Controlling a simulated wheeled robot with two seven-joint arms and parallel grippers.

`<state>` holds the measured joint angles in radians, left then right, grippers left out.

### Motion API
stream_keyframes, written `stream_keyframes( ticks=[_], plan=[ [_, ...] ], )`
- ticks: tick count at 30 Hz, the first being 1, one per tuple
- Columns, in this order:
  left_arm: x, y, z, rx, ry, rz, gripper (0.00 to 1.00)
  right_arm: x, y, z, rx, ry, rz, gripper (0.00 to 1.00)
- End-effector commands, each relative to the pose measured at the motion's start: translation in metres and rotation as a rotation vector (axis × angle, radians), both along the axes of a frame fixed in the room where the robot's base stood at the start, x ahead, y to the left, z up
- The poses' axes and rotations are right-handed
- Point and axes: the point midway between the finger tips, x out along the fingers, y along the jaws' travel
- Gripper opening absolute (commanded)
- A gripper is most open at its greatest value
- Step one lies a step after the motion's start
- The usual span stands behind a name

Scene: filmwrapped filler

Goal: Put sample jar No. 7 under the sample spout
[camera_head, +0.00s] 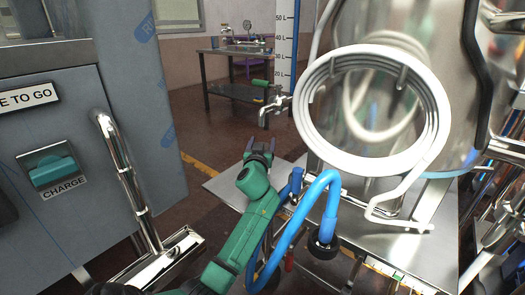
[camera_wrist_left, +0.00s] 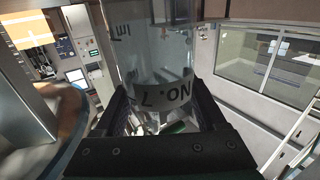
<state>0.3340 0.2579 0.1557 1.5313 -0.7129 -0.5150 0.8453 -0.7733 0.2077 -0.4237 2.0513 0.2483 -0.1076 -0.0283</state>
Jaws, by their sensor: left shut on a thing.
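Sample jar No. 7 (camera_wrist_left: 158,62) is clear, with a white band whose black "NO. 7" reads upside down in the left wrist view. My left gripper (camera_wrist_left: 160,105) is shut on it, one dark finger on each side. In the head view my green left gripper (camera_head: 261,147) reaches away from me, just below the sample spout (camera_head: 271,106), a small metal tap with a green handle beside the level scale. The clear jar cannot be made out there, so its exact place under the spout cannot be told. My right gripper is out of view.
A steel platform (camera_head: 225,188) lies under the left arm. A white coil (camera_head: 313,105) and a blue hose (camera_head: 325,200) stand close on the right. A grey cabinet (camera_head: 85,115) with a chrome rail (camera_head: 122,165) stands left. A table (camera_head: 225,66) stands farther back.

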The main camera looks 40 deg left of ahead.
Motion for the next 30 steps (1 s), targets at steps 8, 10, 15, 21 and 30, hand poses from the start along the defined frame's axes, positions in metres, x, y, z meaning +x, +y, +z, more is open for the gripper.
stream_keyframes(
  ticks=[8,10,15,21,30],
  plan=[
    [0.0,0.0,-0.008,0.001,-0.001,0.0,0.0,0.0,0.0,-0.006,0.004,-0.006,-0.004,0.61],
    [0.0,0.0,-0.009,0.0,0.0,0.0,0.8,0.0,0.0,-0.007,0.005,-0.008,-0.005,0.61],
    [0.0,-0.001,-0.008,0.001,-0.001,0.0,1.0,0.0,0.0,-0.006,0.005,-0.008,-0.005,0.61],
    [-0.002,-0.002,-0.006,0.0,0.0,-0.001,1.0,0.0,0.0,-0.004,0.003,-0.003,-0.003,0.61],
    [-0.048,-0.032,-0.006,-0.003,0.001,-0.002,1.0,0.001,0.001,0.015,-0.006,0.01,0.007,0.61]
  ],
)
